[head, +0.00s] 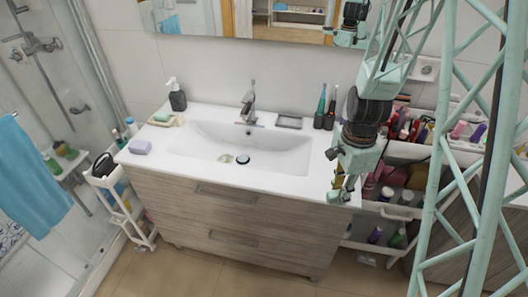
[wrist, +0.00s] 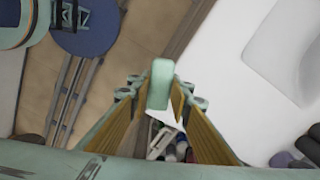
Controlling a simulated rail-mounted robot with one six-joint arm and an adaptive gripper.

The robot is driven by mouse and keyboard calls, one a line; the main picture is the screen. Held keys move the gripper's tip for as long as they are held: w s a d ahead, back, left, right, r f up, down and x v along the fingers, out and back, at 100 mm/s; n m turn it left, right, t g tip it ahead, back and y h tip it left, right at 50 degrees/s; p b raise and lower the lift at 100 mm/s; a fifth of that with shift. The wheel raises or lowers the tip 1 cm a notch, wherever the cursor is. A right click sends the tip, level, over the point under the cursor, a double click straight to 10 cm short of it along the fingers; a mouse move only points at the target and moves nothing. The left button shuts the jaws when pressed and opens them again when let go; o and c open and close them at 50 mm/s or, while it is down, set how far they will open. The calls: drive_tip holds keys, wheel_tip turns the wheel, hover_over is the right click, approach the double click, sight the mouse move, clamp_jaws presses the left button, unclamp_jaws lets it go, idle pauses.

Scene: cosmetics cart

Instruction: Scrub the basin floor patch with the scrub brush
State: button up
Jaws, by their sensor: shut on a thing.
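The white basin (head: 195,150) is set in the countertop. A small pale greyish patch (head: 227,158) shows on its floor, just left of the dark round drain (head: 243,160). My gripper (head: 341,190) hangs at the right front edge of the counter, to the right of the basin and outside it. In the wrist view my gripper (wrist: 158,95) is shut on a pale green, rounded piece, which I take to be the scrub brush (wrist: 160,83), seen end-on. Its bristles cannot be made out. In the head view the brush blends with the gripper's similar colour.
A faucet (head: 249,106) stands behind the basin. A soap dispenser (head: 177,96), green soap (head: 162,116) and lavender block (head: 140,147) are on the left. A grey dish (head: 289,121) and toothbrushes (head: 322,105) stand back right. A full cosmetics cart (head: 400,212) is right of the counter.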

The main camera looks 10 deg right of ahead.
drive_tip(key=w+n, duration=0.2)
drive_tip(key=w, duration=0.2)
drive_tip(key=w+f+n+b, duration=0.1)
drive_tip(key=w+n, duration=0.2)
drive_tip(key=w+n+b, duration=0.1)
drive_tip(key=w+n, duration=0.1)
drive_tip(key=w, duration=0.2)
drive_tip(key=shift+w+f+n, duration=0.35)
drive_tip(key=shift+f+n, duration=0.05)
drive_tip(key=w+n, duration=0.2)
drive_tip(key=w, duration=0.1)
drive_tip(key=w+n+b, duration=0.1)
drive_tip(key=w+n, duration=0.2)
drive_tip(key=w, duration=0.1)
drive_tip(key=w+a+n+b, duration=0.1)
drive_tip(key=w+n, duration=0.2)
drive_tip(key=shift+w+a+f, duration=0.1)
drive_tip(key=shift+w+f, duration=0.2)
drive_tip(key=shift+w, duration=0.05)
drive_tip(key=shift+w+a+n+b, duration=0.15)
drive_tip(key=shift+w+n+b, duration=0.15)
drive_tip(key=shift+w+n, duration=0.5)
drive_tip(key=shift+w+a, duration=0.1)
drive_tip(key=shift+a, duration=0.05)
